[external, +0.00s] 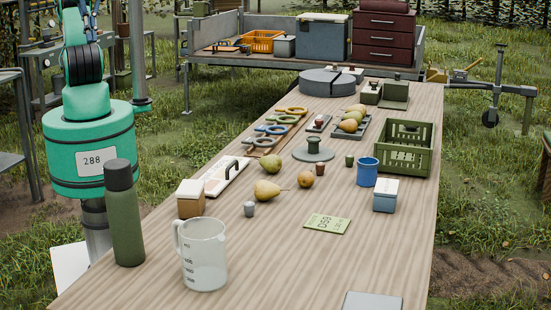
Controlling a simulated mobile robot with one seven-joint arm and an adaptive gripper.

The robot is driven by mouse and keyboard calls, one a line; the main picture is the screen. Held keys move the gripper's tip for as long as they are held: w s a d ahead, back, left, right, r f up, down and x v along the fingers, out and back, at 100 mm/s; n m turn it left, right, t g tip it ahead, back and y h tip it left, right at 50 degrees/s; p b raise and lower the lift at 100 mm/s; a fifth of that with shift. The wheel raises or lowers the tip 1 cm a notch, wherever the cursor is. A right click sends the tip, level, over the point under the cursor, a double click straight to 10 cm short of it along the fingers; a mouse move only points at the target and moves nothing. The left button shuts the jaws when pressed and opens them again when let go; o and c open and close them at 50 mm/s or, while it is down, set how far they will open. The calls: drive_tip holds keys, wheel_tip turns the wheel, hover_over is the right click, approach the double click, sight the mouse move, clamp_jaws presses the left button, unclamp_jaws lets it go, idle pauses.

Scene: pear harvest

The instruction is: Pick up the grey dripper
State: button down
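A small grey dripper (249,208) stands on the near half of the wooden table (330,265), just right of a tan box with a white lid (191,198) and behind a clear measuring jug (203,254). It looks upright and nothing touches it. A yellow-brown pear (267,190) lies just behind it. Similar small pieces, one brown (320,169) and one green (349,160), stand farther back. My teal arm rises at the left edge and leaves the picture at the top. My gripper is not in view.
A tall green bottle (123,215) stands at the near left table edge. A white board with a dark handle (222,177) lies at left. A green label (327,223), blue cup (367,171), blue-grey box (385,194) and green crate (404,148) are right. The near right tabletop is mostly clear.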

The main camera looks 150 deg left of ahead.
idle(0.4)
drive_tip(key=c, duration=1.7)
unclamp_jaws()
drive_tip(key=shift+w, duration=0.1)
drive_tip(key=w+a+f+n+g+p, duration=0.1)
drive_tip(key=w+a+f, duration=0.2)
drive_tip(key=w+a, duration=0.3)
drive_tip(key=w+a+f+n+g+y+p, duration=0.15)
drive_tip(key=w+a, duration=0.25)
drive_tip(key=w, duration=0.4)
drive_tip(key=w+a+f+n+h+p, duration=0.1)
drive_tip(key=w+a+f, duration=0.35)
drive_tip(key=w, duration=0.25)
drive_tip(key=w+a+f+n+p, duration=0.1)
drive_tip(key=a+f, duration=0.6)
drive_tip(key=f, duration=0.1)
drive_tip(key=w+a+f+n+g+p, duration=0.1)
drive_tip(key=w+a+f, duration=0.1)
drive_tip(key=a+f, duration=0.5)
drive_tip(key=w+a+f+n+g+p, duration=0.1)
drive_tip(key=a+f, duration=0.6)
drive_tip(key=f, duration=0.3)
drive_tip(key=shift+w+f, duration=0.25)
drive_tip(key=shift+f, duration=0.1)
